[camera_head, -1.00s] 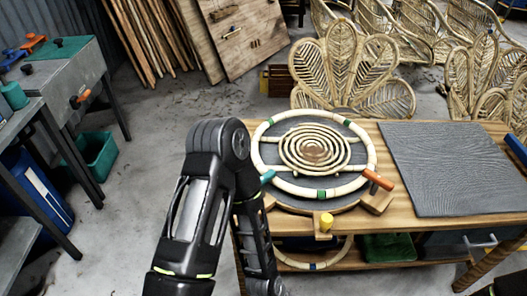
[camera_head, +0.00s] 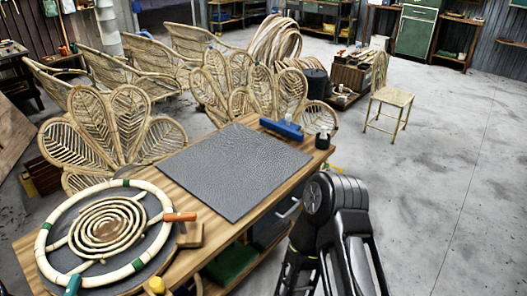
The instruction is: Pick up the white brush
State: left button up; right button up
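I cannot clearly make out a white brush. A blue tool (camera_head: 282,128) lies at the far right end of the wooden workbench (camera_head: 190,205), with a small white part on top, too small to identify. A black bottle-like item (camera_head: 322,140) stands beside it. My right arm rises at the lower right, in front of the bench's right end, but its gripper is not visible. My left gripper is also out of view.
A round rattan coil jig (camera_head: 108,228) with orange, teal and yellow handles sits on the bench's left part. A dark grey mat (camera_head: 232,168) covers the middle. Rattan chair backs (camera_head: 115,135) crowd behind. A small stool (camera_head: 390,100) stands right, with open floor (camera_head: 440,190) around it.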

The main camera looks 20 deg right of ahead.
aim_at(324, 136)
jog(key=i+l+u, duration=0.1)
jog(key=l, duration=0.35)
jog(key=i+l, duration=0.2)
jog(key=l, duration=0.2)
jog(key=i+l+u, duration=0.15)
jog(key=l, duration=0.3)
jog(key=i+l, duration=0.1)
jog(key=l, duration=0.35)
jog(key=u, duration=0.05)
